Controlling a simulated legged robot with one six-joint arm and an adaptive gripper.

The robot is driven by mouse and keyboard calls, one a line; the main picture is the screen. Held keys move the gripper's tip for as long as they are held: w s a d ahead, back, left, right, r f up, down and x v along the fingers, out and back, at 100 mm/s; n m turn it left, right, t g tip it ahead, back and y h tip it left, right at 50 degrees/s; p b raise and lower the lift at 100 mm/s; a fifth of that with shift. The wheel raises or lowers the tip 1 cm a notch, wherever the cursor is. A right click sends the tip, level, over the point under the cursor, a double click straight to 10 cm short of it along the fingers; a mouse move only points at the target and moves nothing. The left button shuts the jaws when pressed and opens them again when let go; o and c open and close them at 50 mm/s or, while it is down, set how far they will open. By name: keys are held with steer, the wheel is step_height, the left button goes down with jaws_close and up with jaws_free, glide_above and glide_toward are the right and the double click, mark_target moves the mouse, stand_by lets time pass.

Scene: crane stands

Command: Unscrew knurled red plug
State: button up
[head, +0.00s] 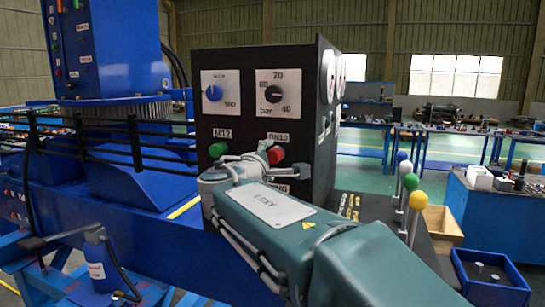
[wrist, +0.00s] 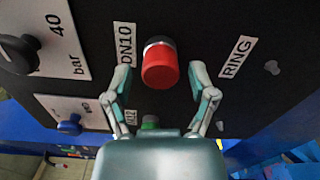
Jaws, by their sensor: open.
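The knurled red plug (wrist: 160,68) sits on the dark panel beside the DN10 label in the wrist view, with a dark ring at its base. It also shows in the head view (head: 276,154), partly behind my gripper (head: 262,158). In the wrist view my gripper (wrist: 160,78) is open, with one finger on each side of the plug. Clear gaps show between both fingers and the plug. How far the fingertips are from the panel cannot be told.
A green plug (head: 217,150) sits left of the red one. Above are a blue knob (head: 213,93) and a black knob (head: 272,93). Colored ball-topped rods (head: 411,182) stand at right, near a wooden box (head: 441,225). Railings (head: 100,140) run along the left.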

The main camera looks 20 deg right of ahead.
steer(key=shift+m, duration=1)
steer(key=shift+s+d, duration=0.1)
steer(key=shift+d, duration=0.05)
jaws_close()
steer(key=shift+s, duration=0.1)
steer(key=n, duration=0.4)
steer(key=shift+n, duration=0.6)
